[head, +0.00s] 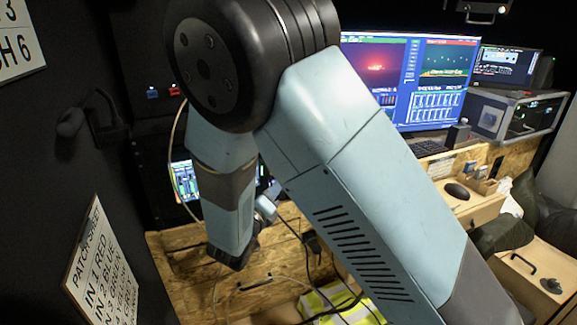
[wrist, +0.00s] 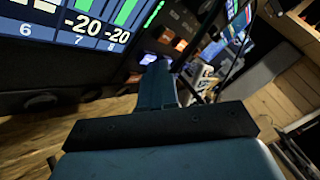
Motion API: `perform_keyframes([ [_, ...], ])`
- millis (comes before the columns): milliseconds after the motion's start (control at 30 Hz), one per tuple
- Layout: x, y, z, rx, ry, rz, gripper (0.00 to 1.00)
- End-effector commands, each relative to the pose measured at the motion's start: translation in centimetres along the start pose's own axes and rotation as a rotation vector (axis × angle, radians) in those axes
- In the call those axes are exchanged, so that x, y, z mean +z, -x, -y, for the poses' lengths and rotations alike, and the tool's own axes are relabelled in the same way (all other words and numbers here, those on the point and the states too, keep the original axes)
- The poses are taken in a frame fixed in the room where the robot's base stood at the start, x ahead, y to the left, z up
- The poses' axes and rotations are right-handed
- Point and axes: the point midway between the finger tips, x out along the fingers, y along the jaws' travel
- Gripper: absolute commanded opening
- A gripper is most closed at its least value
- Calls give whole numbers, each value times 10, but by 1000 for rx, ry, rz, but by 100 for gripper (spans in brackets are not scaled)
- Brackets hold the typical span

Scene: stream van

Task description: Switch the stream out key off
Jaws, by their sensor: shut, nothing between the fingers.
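My gripper (wrist: 158,68) shows in the wrist view as a narrow blue-grey pair of fingers, shut and empty, pointing away from the camera. Just past the fingertips is a small lit whitish-purple spot (wrist: 149,58), with an orange-brown one (wrist: 181,44) beyond it. Whether either is the stream out key, and whether the fingers touch anything, I cannot tell. A screen with green level bars (wrist: 85,18) fills the upper left of the wrist view. In the head view my arm covers much of the desk, and no label for the key is readable.
Dark knobs (wrist: 41,101) sit below the level screen. In the head view, the meter screen (head: 184,180) shows behind my arm. A large monitor (head: 440,72), a mouse (head: 457,191) and a grey rack case (head: 515,112) stand right. Cables and a yellow vest (head: 335,300) lie below. A patch sheet (head: 100,262) hangs left.

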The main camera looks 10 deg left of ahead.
Motion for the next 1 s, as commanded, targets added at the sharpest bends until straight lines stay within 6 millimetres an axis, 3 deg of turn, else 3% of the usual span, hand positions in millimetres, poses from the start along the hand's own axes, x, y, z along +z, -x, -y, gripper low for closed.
perform_keyframes([
  [1000,-6,9,6,0,0,0,0],
])
